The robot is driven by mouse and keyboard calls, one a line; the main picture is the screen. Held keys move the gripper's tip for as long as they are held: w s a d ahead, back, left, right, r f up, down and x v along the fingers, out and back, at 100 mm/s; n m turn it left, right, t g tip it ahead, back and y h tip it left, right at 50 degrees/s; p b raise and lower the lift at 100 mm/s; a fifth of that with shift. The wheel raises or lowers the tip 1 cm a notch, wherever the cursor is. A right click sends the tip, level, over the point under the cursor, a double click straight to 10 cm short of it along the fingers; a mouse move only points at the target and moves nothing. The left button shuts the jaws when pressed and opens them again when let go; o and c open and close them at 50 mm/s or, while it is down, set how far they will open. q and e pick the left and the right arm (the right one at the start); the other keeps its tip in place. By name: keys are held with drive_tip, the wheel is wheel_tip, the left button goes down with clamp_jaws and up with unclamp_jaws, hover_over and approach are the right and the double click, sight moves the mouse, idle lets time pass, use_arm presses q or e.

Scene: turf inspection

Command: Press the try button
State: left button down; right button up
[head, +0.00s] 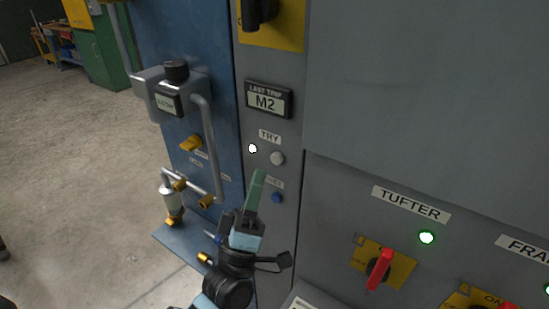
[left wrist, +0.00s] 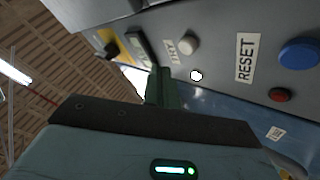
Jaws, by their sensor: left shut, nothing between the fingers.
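The try button (head: 277,158) is a round pale grey knob on the grey panel, below and right of the TRY label (head: 269,136). It also shows in the left wrist view (left wrist: 189,43), beside its label. A lit white lamp (head: 252,148) is to its left. My left gripper (head: 259,173) is shut and empty, its green fingers pointing up just below and left of the try button. In the left wrist view the fingertips (left wrist: 163,72) are apart from the button in the picture; I cannot tell the gap to the panel. My right gripper is not in view.
A blue button (head: 277,197) sits below, its RESET label (left wrist: 245,58) partly covered in the head view. A display reading M2 (head: 267,99) is above. A red TUFTER switch (head: 380,269) is at lower right. Pipes and a gauge box (head: 170,92) stand out at left.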

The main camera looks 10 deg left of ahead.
use_arm(q)
drive_tip(key=shift+s+a, duration=0.25)
drive_tip(key=shift+s, duration=0.4)
drive_tip(key=shift+s+a, duration=0.2)
drive_tip(key=shift+s, duration=0.4)
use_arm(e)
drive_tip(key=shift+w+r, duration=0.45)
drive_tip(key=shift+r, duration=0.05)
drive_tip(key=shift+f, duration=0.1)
